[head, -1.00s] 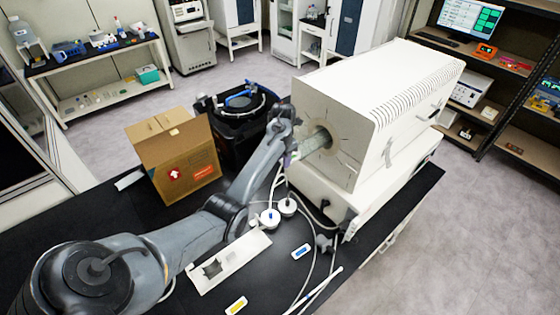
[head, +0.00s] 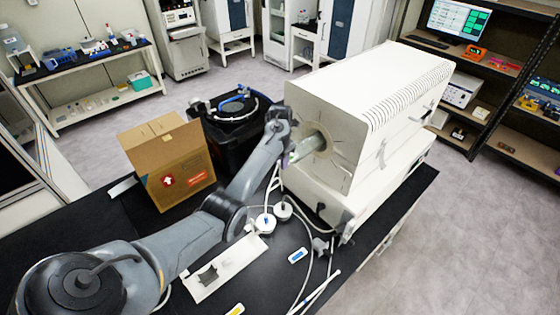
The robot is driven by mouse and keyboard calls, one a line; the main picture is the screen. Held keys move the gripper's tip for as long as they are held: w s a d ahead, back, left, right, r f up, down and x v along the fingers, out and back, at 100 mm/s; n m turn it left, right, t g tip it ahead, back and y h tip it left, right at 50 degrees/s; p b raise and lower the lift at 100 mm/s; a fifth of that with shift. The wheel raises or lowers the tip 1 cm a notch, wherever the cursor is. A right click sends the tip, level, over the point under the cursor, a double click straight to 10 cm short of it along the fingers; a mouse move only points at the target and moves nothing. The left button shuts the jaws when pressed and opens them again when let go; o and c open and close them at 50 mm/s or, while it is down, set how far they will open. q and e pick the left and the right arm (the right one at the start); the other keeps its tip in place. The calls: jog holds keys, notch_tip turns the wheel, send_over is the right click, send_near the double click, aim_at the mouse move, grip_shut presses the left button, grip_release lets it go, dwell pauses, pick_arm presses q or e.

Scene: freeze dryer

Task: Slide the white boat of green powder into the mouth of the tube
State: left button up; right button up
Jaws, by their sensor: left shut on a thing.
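The glass tube (head: 308,146) sticks out of the round opening in the front of the white furnace, its mouth facing left toward my arm. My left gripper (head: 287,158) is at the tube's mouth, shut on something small. The arm's wrist and the fingers hide most of what it holds; I take it to be the white boat, but I cannot make out its green powder or how far it is inside the tube. My right gripper is out of view.
A white tray (head: 243,257) with a dark piece lies on the black bench. White round plugs (head: 265,223) with tubing lie below the furnace (head: 345,150). A cardboard box (head: 178,172) and a black device (head: 232,140) stand behind my arm.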

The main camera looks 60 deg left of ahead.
pick_arm(q)
jog(key=shift+w+a+f+b, duration=0.15)
jog(key=shift+w+b, duration=0.4)
jog(key=shift+w, duration=0.3)
jog(key=shift+w+b, duration=0.65)
jog(key=shift+w, duration=0.05)
jog(key=shift+a, duration=0.1)
jog(key=o, duration=1)
jog(key=shift+r, duration=0.2)
jog(key=shift+r+p, duration=1.35)
jog(key=shift+p, duration=0.2)
